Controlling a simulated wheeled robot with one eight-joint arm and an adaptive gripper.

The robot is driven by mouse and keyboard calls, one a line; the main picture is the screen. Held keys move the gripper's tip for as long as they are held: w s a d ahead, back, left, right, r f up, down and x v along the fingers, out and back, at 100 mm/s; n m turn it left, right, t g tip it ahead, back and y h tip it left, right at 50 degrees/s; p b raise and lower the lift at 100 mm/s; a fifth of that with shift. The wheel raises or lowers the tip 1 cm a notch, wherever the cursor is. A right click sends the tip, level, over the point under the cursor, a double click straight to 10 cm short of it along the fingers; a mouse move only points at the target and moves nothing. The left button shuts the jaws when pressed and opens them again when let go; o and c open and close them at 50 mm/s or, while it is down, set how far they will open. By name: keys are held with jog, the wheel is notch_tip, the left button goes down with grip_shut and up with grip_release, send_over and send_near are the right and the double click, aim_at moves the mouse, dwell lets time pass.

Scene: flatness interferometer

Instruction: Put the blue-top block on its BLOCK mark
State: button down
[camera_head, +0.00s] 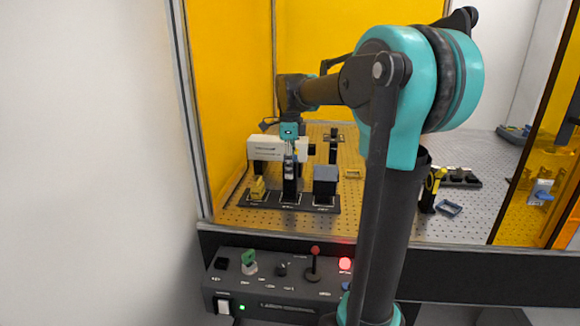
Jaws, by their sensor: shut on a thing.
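My gripper (290,154) points down over the middle of a black base strip (270,205) on the perforated bench.
A white instrument (266,149) is behind. A control box (275,284) with a red-knobbed lever is in front. My arm hides the bench's middle right.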

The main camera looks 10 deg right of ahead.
jog(key=shift+f, duration=0.35)
dwell(0.6)
jog(key=c, duration=0.9)
grip_release()
jog(key=shift+r, duration=3.45)
